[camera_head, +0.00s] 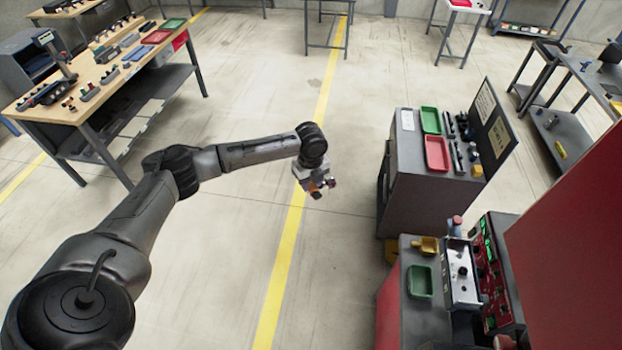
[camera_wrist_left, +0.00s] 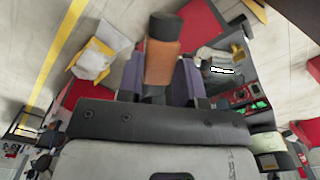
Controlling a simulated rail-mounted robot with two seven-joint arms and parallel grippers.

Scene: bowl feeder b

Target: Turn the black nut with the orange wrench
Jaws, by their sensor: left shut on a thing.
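My left gripper (camera_head: 318,190) hangs over open floor in the middle of the head view, left of the grey cabinets and apart from them. It is shut on an orange thing, which I take to be the orange wrench (camera_head: 314,185). In the left wrist view, the wrench (camera_wrist_left: 163,60) shows as an orange body with a dark end, between the fingers of my left gripper (camera_wrist_left: 163,80). The rest of it is hidden. I cannot pick out the black nut in either view. My right gripper is not in view.
A low bench with a green tray (camera_head: 419,282), yellow holder (camera_head: 427,246), silver panel (camera_head: 462,275) and red lit panel (camera_head: 490,260) stands lower right. Behind it is a grey cabinet (camera_head: 405,190) with a red tray (camera_head: 437,153). A wooden-topped table (camera_head: 70,110) stands left. The middle floor is clear.

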